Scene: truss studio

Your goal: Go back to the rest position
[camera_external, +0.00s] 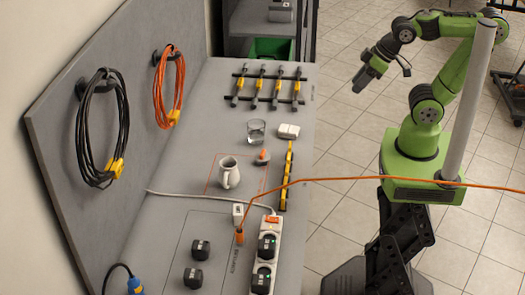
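My gripper (366,79) hangs at the end of my green arm, in the air over the tiled floor. It is to the right of the grey workbench and apart from everything on it. It points down and to the left. Its fingers are dark and small in this view, so I cannot tell whether they are open or shut. I see nothing hanging from it.
The grey bench (190,190) holds a white mug (229,172), a glass (256,131), a yellow level (287,176) and a power strip (265,255). An orange cable (350,178) crosses in front of my base. Floor around my gripper is clear.

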